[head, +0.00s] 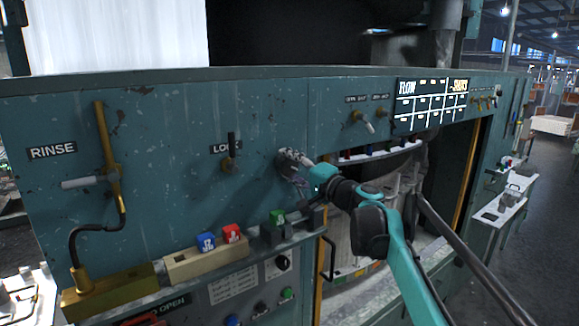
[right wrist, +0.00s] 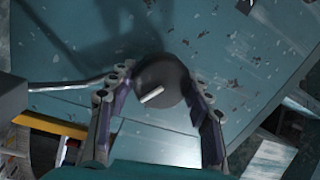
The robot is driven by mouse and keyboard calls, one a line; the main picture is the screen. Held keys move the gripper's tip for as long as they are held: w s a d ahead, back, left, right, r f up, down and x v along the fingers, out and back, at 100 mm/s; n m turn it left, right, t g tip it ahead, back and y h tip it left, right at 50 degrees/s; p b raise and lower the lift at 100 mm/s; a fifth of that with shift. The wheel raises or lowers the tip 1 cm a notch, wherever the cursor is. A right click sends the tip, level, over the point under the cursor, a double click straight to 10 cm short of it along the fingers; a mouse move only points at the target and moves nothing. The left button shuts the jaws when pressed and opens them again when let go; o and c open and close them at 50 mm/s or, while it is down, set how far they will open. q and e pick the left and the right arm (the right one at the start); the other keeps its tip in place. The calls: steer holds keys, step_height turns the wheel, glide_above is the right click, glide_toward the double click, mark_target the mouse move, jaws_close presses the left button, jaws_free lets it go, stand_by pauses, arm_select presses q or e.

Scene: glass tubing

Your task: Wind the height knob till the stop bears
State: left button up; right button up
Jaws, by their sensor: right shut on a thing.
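The height knob (right wrist: 172,72) is a dark round knob with a pale pointer line, on the teal panel. I see no label for it. My right gripper (right wrist: 158,84) is shut on it, with one finger on each side, and the pointer line slants up to the right in the right wrist view. In the head view my right gripper (head: 300,172) is against the panel, right of the LOCK lever (head: 231,152), and mostly hides the knob. I cannot make out the stop. My left gripper is not in view.
A display board (head: 431,105) is at upper right, above an open bay.

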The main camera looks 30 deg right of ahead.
stand_by(0.3)
steer(key=o, duration=1.2)
steer(key=shift+c, duration=0.2)
steer(key=shift+s+d, duration=0.1)
steer(key=s+d+f, duration=0.1)
steer(key=s+d, duration=0.1)
steer(key=s, duration=0.9)
steer(key=shift+s, duration=0.3)
